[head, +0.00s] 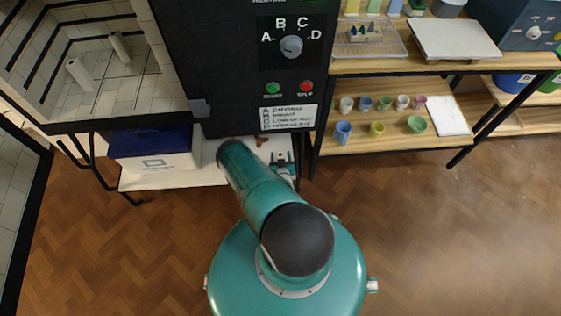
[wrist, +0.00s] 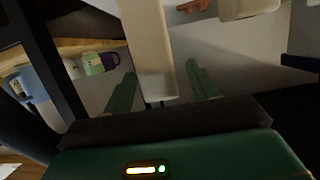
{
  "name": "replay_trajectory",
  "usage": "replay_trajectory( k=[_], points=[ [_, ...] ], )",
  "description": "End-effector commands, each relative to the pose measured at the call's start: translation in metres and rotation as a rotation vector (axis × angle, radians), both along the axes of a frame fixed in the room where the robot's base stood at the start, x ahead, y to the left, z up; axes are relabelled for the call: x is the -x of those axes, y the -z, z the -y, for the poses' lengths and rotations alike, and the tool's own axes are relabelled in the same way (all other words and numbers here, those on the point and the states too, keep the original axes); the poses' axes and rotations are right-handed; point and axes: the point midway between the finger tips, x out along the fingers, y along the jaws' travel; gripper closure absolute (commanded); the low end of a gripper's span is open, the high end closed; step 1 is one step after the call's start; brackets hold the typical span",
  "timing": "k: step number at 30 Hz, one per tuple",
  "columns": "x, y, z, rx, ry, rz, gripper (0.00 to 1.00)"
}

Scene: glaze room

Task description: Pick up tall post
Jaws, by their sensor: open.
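A long cream post (wrist: 150,45), which looks like the tall post, runs from the top of the wrist view down between my fingers. My gripper (wrist: 163,80) is open, with one green finger on each side of the post; I cannot tell whether either touches it. In the head view, my gripper (head: 283,159) is small, over the right part of the low white shelf (head: 205,176). The post cannot be made out there. Two other pale posts, one nearer (head: 79,74) and one farther (head: 120,47), stand inside the kiln chamber.
A blue-and-white box (head: 155,150) sits on the left of the low shelf. A reddish-brown piece (wrist: 194,5) and a cream block (wrist: 247,8) lie beyond the post. The dark kiln panel (head: 240,75) overhangs the shelf. A wooden rack with cups (head: 343,132) stands right.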

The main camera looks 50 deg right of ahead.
Motion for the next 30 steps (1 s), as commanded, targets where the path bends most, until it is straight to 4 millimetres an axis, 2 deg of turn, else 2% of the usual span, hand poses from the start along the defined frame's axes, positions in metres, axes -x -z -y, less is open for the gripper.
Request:
replay_trajectory(
  k=[7, 8, 15, 16, 30],
  points=[
    [-0.0017, 0.0009, 0.0021, 0.0, 0.0, 0.0, 0.42],
    [-0.0016, 0.0009, 0.0021, 0.0, 0.0, 0.0, 0.46],
    [-0.0015, 0.0009, 0.002, 0.0, 0.0, 0.0, 0.93],
    [-0.0017, 0.0005, 0.0021, 0.001, 0.0, 0.001, 0.96],
    [-0.0052, -0.0027, 0.0036, 0.001, 0.0, 0.001, 0.96]
  ],
)
